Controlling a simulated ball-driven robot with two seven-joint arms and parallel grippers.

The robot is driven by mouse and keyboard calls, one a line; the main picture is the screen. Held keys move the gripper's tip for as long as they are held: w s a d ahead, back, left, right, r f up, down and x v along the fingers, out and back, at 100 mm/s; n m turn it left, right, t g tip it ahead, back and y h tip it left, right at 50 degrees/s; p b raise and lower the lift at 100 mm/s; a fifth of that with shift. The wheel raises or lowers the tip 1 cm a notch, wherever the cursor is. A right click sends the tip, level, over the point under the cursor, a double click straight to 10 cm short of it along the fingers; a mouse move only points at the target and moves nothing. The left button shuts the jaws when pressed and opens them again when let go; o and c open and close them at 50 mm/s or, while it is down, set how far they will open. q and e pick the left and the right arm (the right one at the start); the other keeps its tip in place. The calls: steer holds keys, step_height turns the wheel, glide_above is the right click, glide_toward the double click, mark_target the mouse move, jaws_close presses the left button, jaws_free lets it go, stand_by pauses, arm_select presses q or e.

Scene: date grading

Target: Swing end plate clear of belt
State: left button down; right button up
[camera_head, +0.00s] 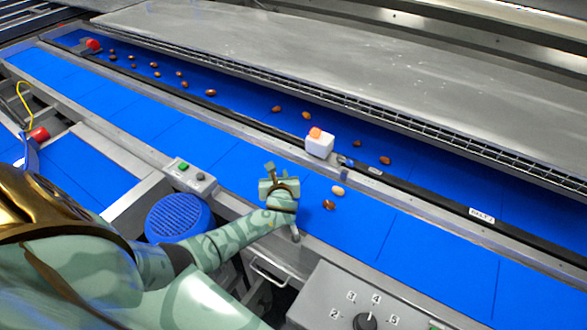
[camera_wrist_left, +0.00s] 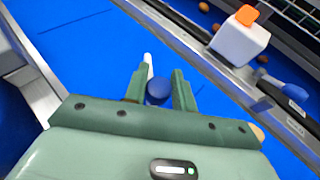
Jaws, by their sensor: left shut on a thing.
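My left gripper (camera_head: 275,184) is low over the near blue belt (camera_head: 370,225). In the left wrist view its two green fingers (camera_wrist_left: 159,92) are closed on a dark blue round knob (camera_wrist_left: 158,91). A short white piece (camera_wrist_left: 148,59) stands up beside the left finger. I cannot make out the end plate apart from this knob; the gripper and hand hide what is under them. My right gripper is not in view.
A pale date (camera_head: 338,190) and a brown date (camera_head: 328,204) lie right of the gripper. A white block with an orange top (camera_head: 319,146) stands on the divider. A control box (camera_head: 190,176) and dial panel (camera_head: 350,300) line the near side. More dates lie on the far belt.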

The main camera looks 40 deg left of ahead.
arm_select(q)
steer(key=s+a+n+g+y+p, duration=0.1)
steer(key=s+n+g, duration=0.1)
steer(key=s, duration=0.1)
steer(key=s+a+n+g+y+p, duration=0.1)
steer(key=s+n+g, duration=0.1)
steer(key=s, duration=0.1)
steer(key=s+a+n+g+y+p, duration=0.1)
steer(key=s+n+g+y, duration=0.1)
steer(key=s, duration=0.1)
steer(key=shift+a, duration=0.15)
steer(key=shift+s+n+g+y, duration=0.3)
steer(key=shift+s+n+g, duration=0.7)
steer(key=shift+s, duration=0.2)
steer(key=c, duration=1.2)
jaws_free()
steer(key=shift+s, duration=0.1)
steer(key=shift+o, duration=0.2)
steer(key=p+v, duration=0.1)
steer(key=v, duration=0.6)
steer(key=shift+d, duration=0.2)
steer(key=shift+r, duration=0.15)
